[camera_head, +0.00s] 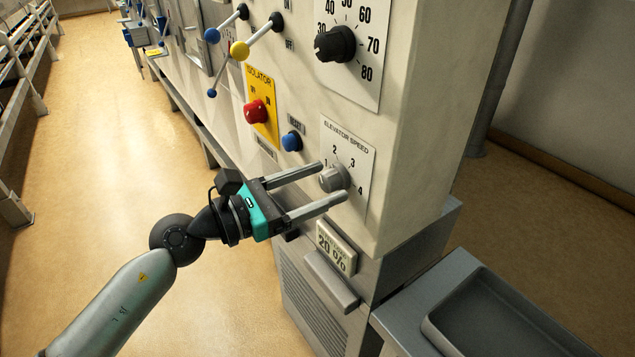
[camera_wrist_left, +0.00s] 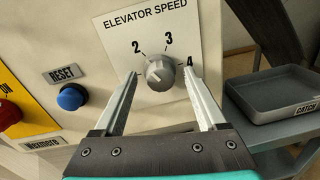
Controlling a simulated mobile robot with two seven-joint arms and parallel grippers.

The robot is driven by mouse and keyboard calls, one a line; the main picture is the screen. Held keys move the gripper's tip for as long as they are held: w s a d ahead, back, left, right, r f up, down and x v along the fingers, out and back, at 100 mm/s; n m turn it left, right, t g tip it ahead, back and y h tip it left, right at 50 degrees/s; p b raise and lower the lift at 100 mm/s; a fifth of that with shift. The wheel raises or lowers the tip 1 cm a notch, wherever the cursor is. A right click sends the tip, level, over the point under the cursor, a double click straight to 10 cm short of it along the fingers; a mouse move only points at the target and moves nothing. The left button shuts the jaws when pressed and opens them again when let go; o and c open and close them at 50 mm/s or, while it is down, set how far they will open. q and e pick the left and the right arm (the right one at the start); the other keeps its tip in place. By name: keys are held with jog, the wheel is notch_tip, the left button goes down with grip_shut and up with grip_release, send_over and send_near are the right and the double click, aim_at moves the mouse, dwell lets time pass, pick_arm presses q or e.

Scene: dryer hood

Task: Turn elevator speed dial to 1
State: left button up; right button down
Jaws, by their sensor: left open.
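The elevator speed dial (camera_head: 333,178) is a small grey ridged knob on a white plate (camera_head: 362,150) numbered 1 to 4. It also shows in the left wrist view (camera_wrist_left: 159,73), where the 2, 3 and 4 are visible and the left finger covers the area of the 1. I cannot tell for sure which number the dial points to. My left gripper (camera_head: 333,181) is open, with its fingertips on either side of the dial. In the left wrist view the dial sits between the fingertips (camera_wrist_left: 160,74), with gaps visible. My right gripper is not in view.
A blue reset button (camera_head: 291,141) and red isolator knob (camera_head: 256,111) sit left of the dial. A black dial (camera_head: 336,44) is above and a 20 % display (camera_head: 336,247) below. A grey catch tray (camera_head: 500,325) stands at lower right.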

pick_arm(q)
grip_shut()
dwell(0.5)
